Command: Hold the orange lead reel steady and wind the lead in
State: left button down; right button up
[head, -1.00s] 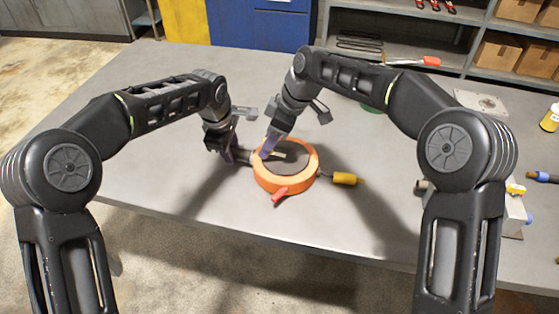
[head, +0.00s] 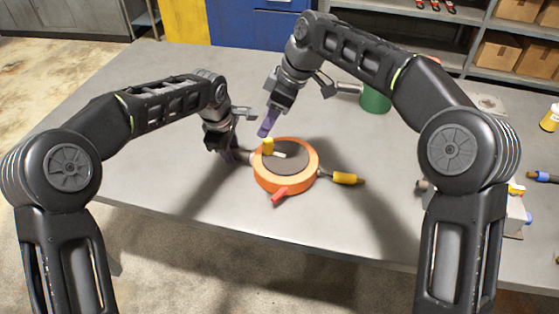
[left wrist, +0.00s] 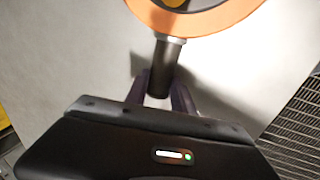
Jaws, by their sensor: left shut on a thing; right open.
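The orange lead reel (head: 262,181) lies flat on the table, with a dark round top and a yellow crank knob (head: 268,146). A red piece (head: 280,194) sticks out at its front. A yellow lead end (head: 345,178) sits close at its right side. My left gripper (head: 232,154) is shut on the reel's dark handle at the left; the left wrist view shows the fingers around this handle (left wrist: 165,62) below the orange rim (left wrist: 195,20). My right gripper (head: 265,130) is open and empty, just above the knob and apart from it.
A green cylinder (head: 375,99) stands behind the reel, partly hidden by my right arm. A pale box (head: 514,215) and small parts with blue and yellow ends lie at the right. The table (head: 150,185) left of the reel is clear.

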jog(key=shift+r, duration=0.15)
pick_arm(q)
jog(key=c, duration=1)
grip_release()
jog(key=shift+r, duration=0.1)
jog(key=v, duration=1.1)
jog(key=shift+s+r, duration=0.15)
jog(key=shift+r, duration=0.25)
